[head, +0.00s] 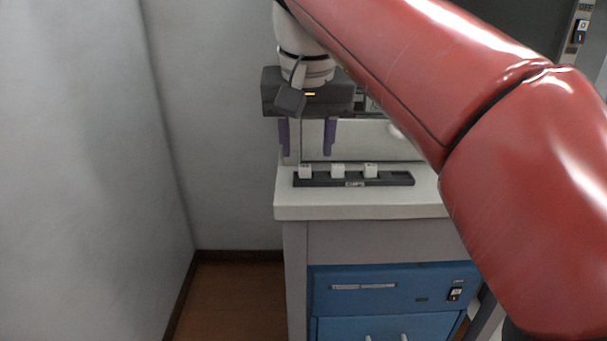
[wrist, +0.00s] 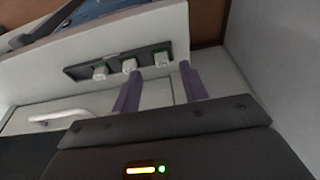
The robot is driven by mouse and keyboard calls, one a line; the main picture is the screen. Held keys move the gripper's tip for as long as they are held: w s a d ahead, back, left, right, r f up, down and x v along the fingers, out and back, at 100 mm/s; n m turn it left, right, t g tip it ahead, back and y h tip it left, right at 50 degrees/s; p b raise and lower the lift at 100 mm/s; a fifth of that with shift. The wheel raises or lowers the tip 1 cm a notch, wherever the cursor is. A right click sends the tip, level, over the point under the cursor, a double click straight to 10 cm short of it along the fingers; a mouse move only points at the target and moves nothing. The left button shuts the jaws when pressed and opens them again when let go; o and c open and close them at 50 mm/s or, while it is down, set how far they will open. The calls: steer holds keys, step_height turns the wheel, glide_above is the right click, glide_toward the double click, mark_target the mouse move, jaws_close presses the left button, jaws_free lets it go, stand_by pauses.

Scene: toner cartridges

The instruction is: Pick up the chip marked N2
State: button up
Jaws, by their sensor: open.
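Three small white chips sit in a dark rack (head: 390,181) on the white countertop. In the head view they are a left chip (head: 305,171), a middle chip (head: 337,171) and a right chip (head: 371,170). Their markings are too small to read, so I cannot tell which is N2. In the wrist view the rack (wrist: 82,72) appears turned round, with chips (wrist: 100,72), (wrist: 129,65) and (wrist: 161,59). My gripper (head: 307,150) is open and empty, fingers down, above the left end of the rack. It also shows in the wrist view (wrist: 158,80).
The white countertop (head: 350,207) stands above a blue drawer unit (head: 385,295). A pale panel (head: 365,140) rises behind the rack. A grey wall (head: 215,130) is at the left. My red arm covers the right side.

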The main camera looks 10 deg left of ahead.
mark_target(305, 166)
steer(key=x, duration=0.4)
steer(key=shift+w+a+f+b, duration=0.1)
steer(key=shift+w+a+b, duration=0.1)
steer(key=shift+b, duration=0.15)
steer(key=shift+c, duration=0.4)
jaws_close()
